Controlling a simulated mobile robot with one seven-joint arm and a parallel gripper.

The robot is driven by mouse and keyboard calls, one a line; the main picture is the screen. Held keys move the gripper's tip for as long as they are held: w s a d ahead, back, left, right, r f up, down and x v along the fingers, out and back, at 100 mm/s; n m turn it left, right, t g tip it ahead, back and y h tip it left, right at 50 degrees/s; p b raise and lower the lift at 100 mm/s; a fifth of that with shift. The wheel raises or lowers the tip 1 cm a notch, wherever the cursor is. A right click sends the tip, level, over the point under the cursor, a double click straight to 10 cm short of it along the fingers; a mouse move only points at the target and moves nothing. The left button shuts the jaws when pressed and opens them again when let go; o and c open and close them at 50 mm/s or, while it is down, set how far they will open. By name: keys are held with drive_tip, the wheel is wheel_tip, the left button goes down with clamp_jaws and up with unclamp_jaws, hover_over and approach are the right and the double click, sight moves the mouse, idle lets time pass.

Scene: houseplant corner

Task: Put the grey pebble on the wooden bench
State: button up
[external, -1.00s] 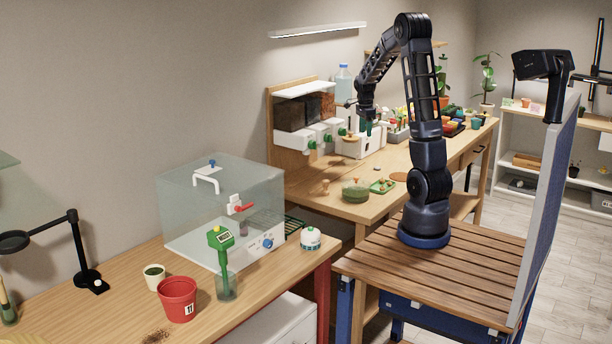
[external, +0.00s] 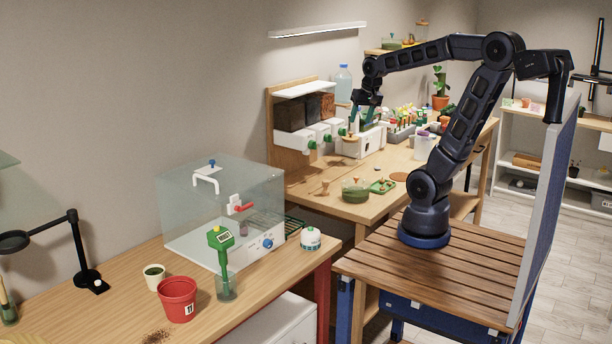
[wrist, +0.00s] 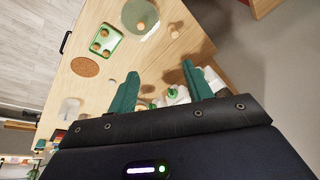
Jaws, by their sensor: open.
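My gripper (external: 364,114) is open and empty, its teal fingers pointing down above the back of the far wooden bench (external: 313,203), near the white dispensers. In the wrist view the two fingers (wrist: 160,70) stand apart with bare wood between them. A tiny greyish lump (external: 377,168), perhaps the grey pebble, lies on the far bench behind the green tray. A small lump (wrist: 112,82) beside the left finger in the wrist view may be the same thing. It is too small to be sure. A second wooden bench (external: 120,290) stands at the front left.
A green tray (external: 382,187), cork mat (external: 398,177) and green bowl (external: 355,190) sit on the far bench. Dispensers (external: 320,133) stand against the wall.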

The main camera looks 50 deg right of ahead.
drive_tip(key=s+a+n+t, duration=0.1)
drive_tip(key=s+a+n, duration=0.5)
drive_tip(key=s, duration=0.2)
drive_tip(key=shift+s+n, duration=0.15)
drive_tip(key=shift+n, duration=0.25)
drive_tip(key=shift+o, duration=0.4)
drive_tip(key=shift+f, duration=0.1)
